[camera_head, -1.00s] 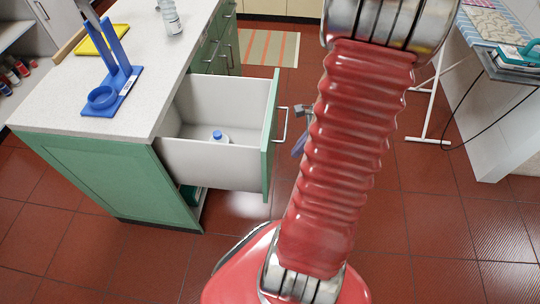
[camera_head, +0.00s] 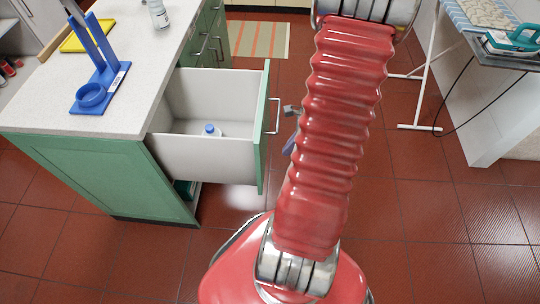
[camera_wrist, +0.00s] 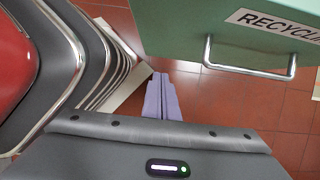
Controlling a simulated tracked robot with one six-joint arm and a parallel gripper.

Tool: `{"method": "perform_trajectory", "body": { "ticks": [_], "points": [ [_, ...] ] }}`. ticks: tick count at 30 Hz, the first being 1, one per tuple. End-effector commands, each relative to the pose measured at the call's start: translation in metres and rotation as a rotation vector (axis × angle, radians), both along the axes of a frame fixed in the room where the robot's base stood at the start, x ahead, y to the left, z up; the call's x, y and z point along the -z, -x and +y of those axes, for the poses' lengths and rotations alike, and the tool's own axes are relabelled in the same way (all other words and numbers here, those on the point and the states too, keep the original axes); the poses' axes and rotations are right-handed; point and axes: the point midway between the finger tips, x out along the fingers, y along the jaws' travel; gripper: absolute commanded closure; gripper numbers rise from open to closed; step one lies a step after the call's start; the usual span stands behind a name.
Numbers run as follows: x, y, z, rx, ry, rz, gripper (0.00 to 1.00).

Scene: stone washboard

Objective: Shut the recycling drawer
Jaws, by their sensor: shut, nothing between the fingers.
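The recycling drawer (camera_head: 205,158) stands pulled out from the green cabinet, with grey-white inner walls and a green front. A bottle with a blue cap (camera_head: 211,131) is inside it. In the wrist view the green drawer front (camera_wrist: 200,30) carries a "RECYCLI…" label, partly cut off, and a metal bar handle (camera_wrist: 250,68). My gripper's purple fingers (camera_wrist: 161,88) are together and empty, left of the handle and apart from it. In the head view my gripper (camera_head: 290,146) shows partly behind my red arm, just right of the drawer front.
An ironing board (camera_head: 485,20) with a teal iron (camera_head: 510,40) stands at right.

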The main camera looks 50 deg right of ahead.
Motion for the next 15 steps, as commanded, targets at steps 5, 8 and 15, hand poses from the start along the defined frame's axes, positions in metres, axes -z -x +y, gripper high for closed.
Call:
{"method": "perform_trajectory", "body": {
  "ticks": [5,8,15],
  "points": [
    [0.02,-0.006,0.006,0.0,-0.002,0.002,1.0],
    [0.031,-0.009,0.008,0.001,-0.003,0.002,1.0],
    [0.055,-0.017,0.014,0.001,-0.002,0.002,1.0]
  ]
}}
